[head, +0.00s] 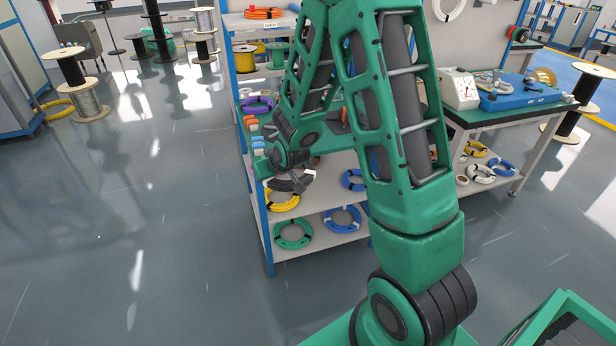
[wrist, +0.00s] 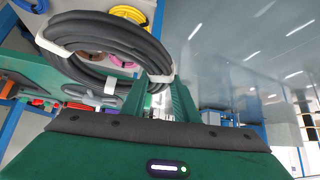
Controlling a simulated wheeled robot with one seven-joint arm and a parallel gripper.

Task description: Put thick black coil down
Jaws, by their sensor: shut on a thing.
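A thick black coil (wrist: 105,28) with white ties fills the upper left of the wrist view. My gripper (wrist: 158,98) is shut on its near edge. In the head view the coil (head: 284,184) hangs at the end of my arm, in front of the blue-framed rack (head: 268,225). My gripper (head: 303,180) is small and partly hidden there by the wrist links. The coil appears held in the air, above and overlapping a yellow coil (head: 283,204) in the picture. The exact gap to the shelf cannot be told.
The rack's lower shelves hold a green coil (head: 293,236) and blue coils (head: 343,219). A purple coil (head: 258,105) lies higher up. A workbench with a blue machine (head: 515,97) stands at right. The floor (head: 150,220) left of the rack is open, with cable reels (head: 85,100) farther back.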

